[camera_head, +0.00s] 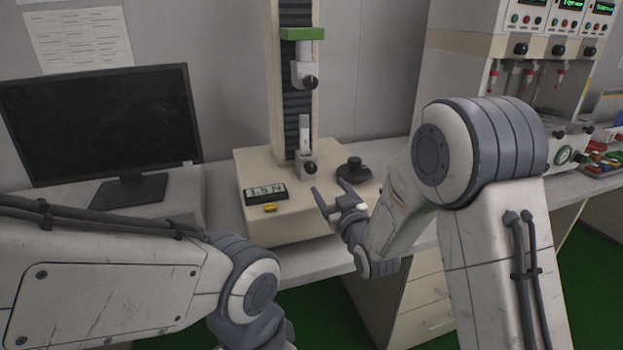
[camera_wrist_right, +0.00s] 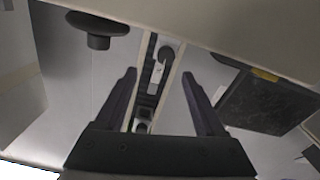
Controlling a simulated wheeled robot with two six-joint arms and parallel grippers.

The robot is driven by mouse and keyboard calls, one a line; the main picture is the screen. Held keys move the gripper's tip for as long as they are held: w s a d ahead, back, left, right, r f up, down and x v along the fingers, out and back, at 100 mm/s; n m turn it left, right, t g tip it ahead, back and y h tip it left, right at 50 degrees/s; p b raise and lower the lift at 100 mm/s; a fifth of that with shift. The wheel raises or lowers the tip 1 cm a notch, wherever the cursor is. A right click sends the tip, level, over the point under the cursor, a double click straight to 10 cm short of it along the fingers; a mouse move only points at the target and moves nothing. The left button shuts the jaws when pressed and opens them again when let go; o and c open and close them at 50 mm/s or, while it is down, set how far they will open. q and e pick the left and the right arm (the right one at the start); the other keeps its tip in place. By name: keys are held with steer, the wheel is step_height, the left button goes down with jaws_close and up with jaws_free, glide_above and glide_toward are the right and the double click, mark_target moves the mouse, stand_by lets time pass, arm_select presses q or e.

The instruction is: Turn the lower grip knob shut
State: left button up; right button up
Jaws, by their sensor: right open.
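The lower grip (camera_head: 304,140) stands on the base of the testing machine, with its black knob (camera_head: 310,169) on the front. In the right wrist view the lower grip knob (camera_wrist_right: 166,53) shows upside down, between the two fingers in the picture. My right gripper (camera_head: 328,186) is open and empty, in front of the knob and a little to its right and below in the head view. The fingers look apart from the knob. The upper grip (camera_head: 303,70) with its own black knob (camera_head: 311,82) hangs above. My left arm enters from the left; its fingers are out of view.
A black round control (camera_head: 353,170) stands on the machine base (camera_head: 255,165), right of the lower grip. A display (camera_head: 265,193) and a yellow piece (camera_head: 270,208) sit at the front left. A monitor (camera_head: 100,125) stands left, and another instrument (camera_head: 460,70) stands right.

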mark_target(312, 170)
steer(key=x, duration=0.4)
steer(key=a+x, duration=0.1)
steer(key=x, duration=0.3)
steer(key=shift+w+a+p, duration=0.15)
steer(key=shift+a+p, duration=0.15)
steer(key=shift+p, duration=0.1)
steer(key=shift+w+a, duration=0.15)
steer(key=shift+w, duration=0.4)
